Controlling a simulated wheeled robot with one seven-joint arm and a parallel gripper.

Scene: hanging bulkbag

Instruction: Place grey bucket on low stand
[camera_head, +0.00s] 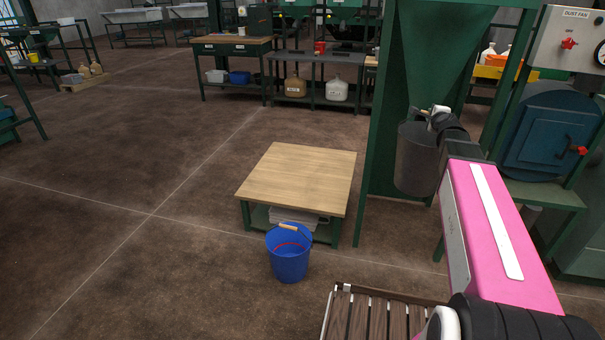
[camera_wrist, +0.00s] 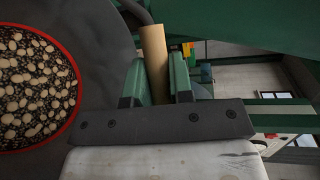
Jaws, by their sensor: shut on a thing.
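The grey bucket (camera_head: 415,165) hangs upright below my gripper (camera_head: 438,112), in front of the green steel frame. In the wrist view, the two green fingers of my gripper (camera_wrist: 157,82) are shut on the bucket's tan handle grip (camera_wrist: 154,50). The grey bucket's inside wall (camera_wrist: 100,35) also shows there, with a red ring around tan and dark pebble-like contents. The low stand (camera_head: 298,175) has a bare wooden top and green legs. It stands on the floor to the left of the bucket, apart from it.
A blue bucket (camera_head: 289,257) stands on the floor at the stand's front edge. A slatted wooden surface (camera_head: 380,315) is at the bottom. A green post (camera_head: 383,130) rises between the stand and the grey bucket. Open floor (camera_head: 150,150) lies left of the stand.

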